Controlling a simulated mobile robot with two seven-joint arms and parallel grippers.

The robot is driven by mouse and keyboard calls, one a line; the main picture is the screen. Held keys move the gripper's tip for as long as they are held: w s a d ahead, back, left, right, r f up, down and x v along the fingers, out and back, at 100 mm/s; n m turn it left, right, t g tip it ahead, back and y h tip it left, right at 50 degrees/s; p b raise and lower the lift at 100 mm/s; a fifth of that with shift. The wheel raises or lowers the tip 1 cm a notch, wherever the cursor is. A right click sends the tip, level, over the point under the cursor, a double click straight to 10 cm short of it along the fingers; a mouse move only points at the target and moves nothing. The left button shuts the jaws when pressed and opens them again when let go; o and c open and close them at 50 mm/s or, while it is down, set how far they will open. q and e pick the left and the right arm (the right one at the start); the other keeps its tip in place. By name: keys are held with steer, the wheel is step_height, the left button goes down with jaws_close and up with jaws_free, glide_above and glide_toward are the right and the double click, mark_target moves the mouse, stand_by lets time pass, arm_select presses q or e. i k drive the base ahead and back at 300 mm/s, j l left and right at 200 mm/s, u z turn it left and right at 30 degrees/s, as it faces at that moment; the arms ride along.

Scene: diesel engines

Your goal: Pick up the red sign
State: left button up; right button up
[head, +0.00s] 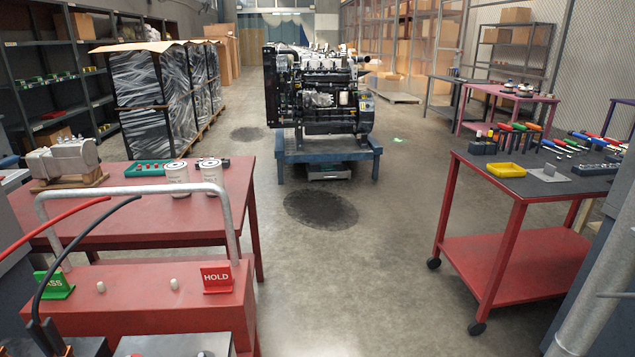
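The red sign (216,278) reads "HOLD" in white letters. It stands upright, tilted slightly back, near the right end of the top of a red bench-like unit (140,318) in the lower left of the head view. A green sign (54,285), partly covered by a black cable and seemingly reading "PASS", stands at the left end of the same top. Two small pale knobs (174,284) lie between the signs. Nothing is touching the red sign.
A grey tube rail (135,190) arches behind the signs. Red and black cables hang at left. A red table (200,222) with two white canisters (177,177) stands behind. A red cart (515,255) with tools is at right. The middle floor is clear towards the engine (318,92).

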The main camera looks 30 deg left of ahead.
mark_target(217, 279)
steer(key=i+u, duration=0.15)
steer(key=u, duration=0.25)
steer(key=i+l+u, duration=0.1)
steer(key=u, duration=0.35)
steer(key=i+l+u, duration=0.15)
steer(key=u, duration=0.25)
steer(key=i+l+u, duration=0.1)
steer(key=u, duration=0.35)
